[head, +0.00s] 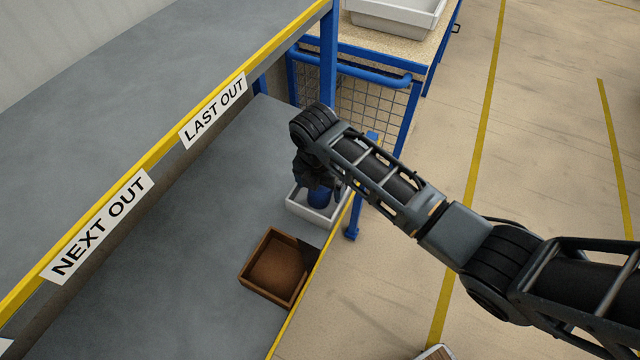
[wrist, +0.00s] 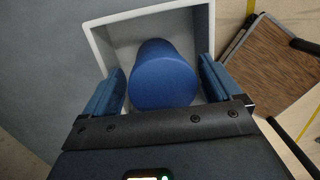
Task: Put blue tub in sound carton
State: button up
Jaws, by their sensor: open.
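The blue tub (head: 319,197) is a plain cylinder inside a pale grey-white open carton (head: 303,209) on the lower grey shelf. In the wrist view the blue tub (wrist: 163,82) shows its round end, with the carton's pale rim (wrist: 98,47) around it. My gripper (head: 322,184) is above this carton, partly hiding the tub. In the wrist view its two blue fingers (wrist: 162,78) are apart, one on each side of the tub, with a gap visible at the left. A brown open carton (head: 272,264) stands nearer on the same shelf and looks empty.
An upper shelf with a yellow edge carries the signs "LAST OUT" (head: 213,109) and "NEXT OUT" (head: 98,225). A blue-framed table with a white tray (head: 395,17) stands behind. The lower shelf (head: 190,250) is bare left of the cartons.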

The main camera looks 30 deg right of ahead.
jog(key=shift+r, duration=0.1)
notch_tip(320, 180, up, 12)
jog(key=a, duration=0.1)
jog(key=shift+s+b, duration=0.35)
jog(key=shift+b, duration=0.1)
jog(key=s+a+f+m+t+y, duration=0.2)
jog(key=s+a+f+m+y, duration=0.15)
jog(key=a, duration=0.55)
jog(key=s+a+f+m+t+y, duration=0.25)
jog(key=s+a+m+t, duration=0.3)
jog(key=s+m, duration=0.5)
jog(key=s+d+r+m+t+h, duration=0.2)
jog(key=s+d+r+m, duration=0.3)
jog(key=s, duration=0.8)
jog(key=s+d+r+m+t+h, duration=0.3)
jog(key=s+d+r+m, duration=0.3)
jog(key=s+d+r, duration=0.4)
jog(key=s+t, duration=0.1)
jog(key=s, duration=0.1)
jog(key=shift+s+d+r, duration=0.3)
jog(key=shift+s+r, duration=0.05)
jog(key=shift+r, duration=0.05)
